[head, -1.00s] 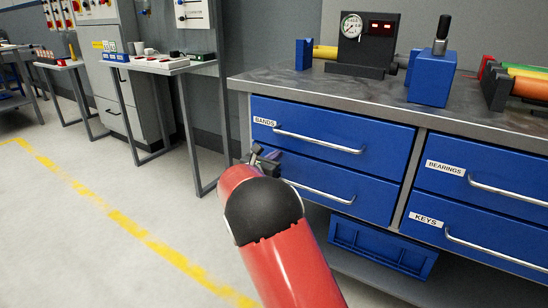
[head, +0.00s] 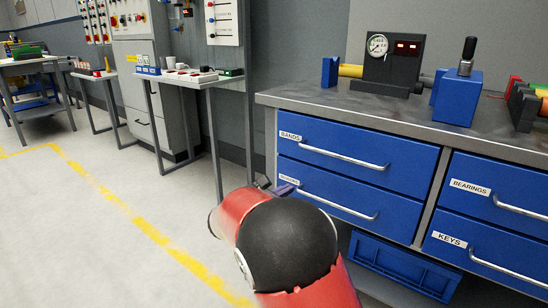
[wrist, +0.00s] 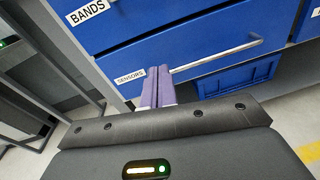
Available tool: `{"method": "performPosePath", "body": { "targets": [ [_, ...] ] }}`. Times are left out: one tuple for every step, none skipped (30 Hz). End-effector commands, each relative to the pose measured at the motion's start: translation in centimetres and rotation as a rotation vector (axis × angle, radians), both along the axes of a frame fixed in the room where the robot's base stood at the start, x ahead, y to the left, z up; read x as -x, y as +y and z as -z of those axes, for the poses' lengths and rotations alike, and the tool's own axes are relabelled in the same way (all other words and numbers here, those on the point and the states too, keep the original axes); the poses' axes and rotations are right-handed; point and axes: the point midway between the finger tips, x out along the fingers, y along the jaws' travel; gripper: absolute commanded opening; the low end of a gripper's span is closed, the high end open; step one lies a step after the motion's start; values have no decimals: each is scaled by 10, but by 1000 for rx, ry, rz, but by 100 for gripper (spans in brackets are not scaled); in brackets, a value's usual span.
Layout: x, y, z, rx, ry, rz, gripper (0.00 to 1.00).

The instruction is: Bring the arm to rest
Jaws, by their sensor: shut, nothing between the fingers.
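My gripper (wrist: 158,88) shows in the wrist view with its two purple fingers together and nothing between them. It points toward the blue drawer labelled SENSORS (wrist: 215,62); I cannot tell the exact gap. In the head view my red arm with its black joint reaches up from the bottom, and the gripper (head: 278,188) is mostly hidden behind the arm, near the left edge of the lower left drawer (head: 345,197). The BANDS drawer (head: 365,147) above it is shut.
The workbench (head: 300,98) carries a gauge box (head: 388,62) and a blue block (head: 456,97). A blue crate (head: 400,268) sits under the drawers. A small side table (head: 190,80) stands to the left. Open floor (head: 80,240) with a yellow line lies at left.

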Motion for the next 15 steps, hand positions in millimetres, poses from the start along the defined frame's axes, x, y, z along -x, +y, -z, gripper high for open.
{"method": "performPosePath", "body": {
  "targets": [
    [13,-27,-10,-94,-13,64,0],
    [22,-43,-14,-163,-21,106,0],
    [38,-64,-17,-264,-34,167,0],
    [51,-79,-19,-345,-47,217,0],
    [65,-93,-21,-425,-62,267,0],
    [85,-110,-22,-533,-85,333,0],
    [100,-120,-22,-612,-103,382,0],
    [115,-129,-23,-689,-123,430,0],
    [135,-140,-23,-793,-152,495,0],
    [151,-146,-23,-870,-176,543,0],
    [166,-151,-23,-945,-201,592,0],
    [186,-156,-23,-1045,-237,656,0],
    [201,-159,-23,-1119,-265,702,0],
    [216,-160,-23,-1192,-294,748,0],
    [235,-161,-23,-1289,-334,811,0]
  ]
}}
